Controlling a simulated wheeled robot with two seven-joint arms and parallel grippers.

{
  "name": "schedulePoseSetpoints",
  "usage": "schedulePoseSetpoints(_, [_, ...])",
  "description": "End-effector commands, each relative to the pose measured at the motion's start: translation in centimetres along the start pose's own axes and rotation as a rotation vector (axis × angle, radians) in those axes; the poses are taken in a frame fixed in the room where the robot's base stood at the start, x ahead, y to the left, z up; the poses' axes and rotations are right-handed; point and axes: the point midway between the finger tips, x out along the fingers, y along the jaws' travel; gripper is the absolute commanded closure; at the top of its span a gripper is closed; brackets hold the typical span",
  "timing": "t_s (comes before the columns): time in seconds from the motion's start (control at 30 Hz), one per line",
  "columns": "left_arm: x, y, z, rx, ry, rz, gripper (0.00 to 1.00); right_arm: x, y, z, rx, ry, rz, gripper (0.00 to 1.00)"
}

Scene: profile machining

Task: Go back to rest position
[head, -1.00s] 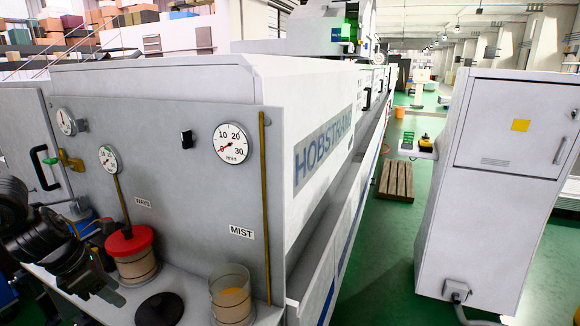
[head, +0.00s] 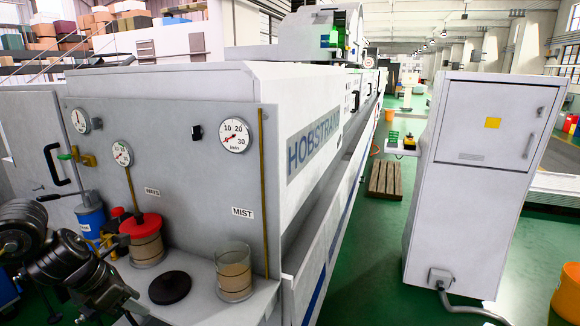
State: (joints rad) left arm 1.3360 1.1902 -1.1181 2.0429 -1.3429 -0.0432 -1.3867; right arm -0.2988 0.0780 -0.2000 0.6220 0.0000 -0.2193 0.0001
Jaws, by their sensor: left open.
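My left gripper (head: 118,283) is at the lower left, dark and partly cut off by the frame's bottom edge. It is open, and nothing shows between its fingers. It is in front of the machine's small shelf, left of a black round lid (head: 170,288) lying flat. A clear jar with a red lid (head: 140,227) stands behind it under the WAYS label. An open clear jar (head: 234,273) with tan contents stands under the MIST label. My right gripper is not in view.
The large white machine (head: 180,130) with dial gauges fills the left and middle. A grey cabinet (head: 465,210) stands at right, its cable on the floor. An orange bucket (head: 570,292) is at the lower right. Green floor with a wooden pallet (head: 385,180) lies between.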

Motion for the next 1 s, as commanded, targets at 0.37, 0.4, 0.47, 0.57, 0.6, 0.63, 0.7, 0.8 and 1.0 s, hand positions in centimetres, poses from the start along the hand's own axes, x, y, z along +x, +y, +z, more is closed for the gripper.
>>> schedulePoseSetpoints(0.37, [9.0, -9.2, 5.6, -0.231, -0.221, -0.12, 0.57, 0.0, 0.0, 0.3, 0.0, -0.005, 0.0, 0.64])
schedulePoseSetpoints(0.4, [10.1, -10.8, 6.3, -0.296, -0.259, -0.149, 0.57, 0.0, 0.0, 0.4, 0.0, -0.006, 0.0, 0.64])
schedulePoseSetpoints(0.47, [11.6, -13.6, 7.3, -0.425, -0.32, -0.202, 0.57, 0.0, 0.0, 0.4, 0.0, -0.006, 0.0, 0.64])
schedulePoseSetpoints(0.57, [13.2, -17.6, 8.5, -0.71, -0.414, -0.296, 0.57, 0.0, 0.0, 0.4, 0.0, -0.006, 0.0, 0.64])
schedulePoseSetpoints(0.6, [13.6, -18.7, 8.7, -0.841, -0.445, -0.33, 0.57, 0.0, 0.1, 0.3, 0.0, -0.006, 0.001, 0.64])
schedulePoseSetpoints(0.63, [13.9, -19.5, 8.7, -0.943, -0.463, -0.354, 0.57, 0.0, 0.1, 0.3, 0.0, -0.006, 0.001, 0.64])
schedulePoseSetpoints(0.7, [14.3, -20.6, 8.3, -1.191, -0.495, -0.399, 0.57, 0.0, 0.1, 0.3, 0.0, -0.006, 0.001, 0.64])
schedulePoseSetpoints(0.8, [15.0, -21.2, 6.5, -1.562, -0.515, -0.431, 0.57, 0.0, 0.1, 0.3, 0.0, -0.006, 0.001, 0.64])
schedulePoseSetpoints(1.0, [16.6, -21.0, -2.1, -2.404, -0.489, -0.347, 0.57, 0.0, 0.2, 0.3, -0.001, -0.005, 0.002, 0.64])
